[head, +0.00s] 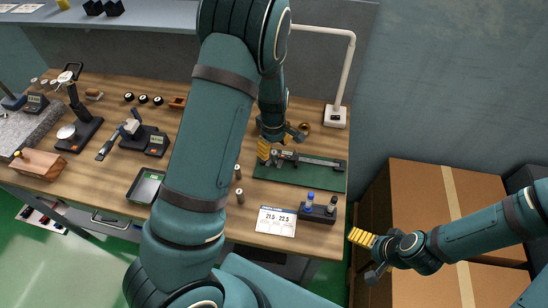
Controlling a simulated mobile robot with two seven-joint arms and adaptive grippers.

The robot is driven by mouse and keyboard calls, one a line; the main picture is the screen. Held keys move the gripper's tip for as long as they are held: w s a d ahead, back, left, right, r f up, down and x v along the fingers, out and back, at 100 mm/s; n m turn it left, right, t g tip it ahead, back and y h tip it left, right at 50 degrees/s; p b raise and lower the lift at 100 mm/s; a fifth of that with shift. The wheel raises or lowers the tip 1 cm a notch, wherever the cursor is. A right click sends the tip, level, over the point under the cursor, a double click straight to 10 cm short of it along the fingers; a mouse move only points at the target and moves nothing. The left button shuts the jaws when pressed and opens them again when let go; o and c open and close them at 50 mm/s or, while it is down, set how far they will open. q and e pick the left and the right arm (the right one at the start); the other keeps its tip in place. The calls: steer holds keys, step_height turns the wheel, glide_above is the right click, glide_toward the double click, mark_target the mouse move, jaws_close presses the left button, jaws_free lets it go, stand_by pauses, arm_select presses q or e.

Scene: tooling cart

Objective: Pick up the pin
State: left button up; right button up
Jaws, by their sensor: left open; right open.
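Two small metal cylinders that look like pins stand on the wooden bench, an upper pin (238,172) and a lower pin (240,196), just right of my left arm. I cannot tell which is the task's pin. My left gripper (279,143) is open, with yellow finger pads, over the upper left part of the green mat (268,173), up and right of both pins. A caliper (312,160) lies on the mat close to its fingers; contact cannot be told. My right gripper (366,256) is open and empty, off the bench's right edge in front of the cardboard boxes.
A card reading 21.5 – 22.5 (276,221) and a dark block (318,214) with blue and grey gauges are at the front right. A black tray (137,187) and dial instruments (155,144) are left. A lamp post (343,75) stands behind. Cardboard boxes (415,190) stand right.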

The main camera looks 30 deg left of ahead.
mark_target(274, 152)
arm_select(q)
step_height(274, 152, down, 4)
steer(key=shift+s+d+f, duration=0.1)
steer(key=shift+d, duration=0.05)
jaws_close()
stand_by(0.3)
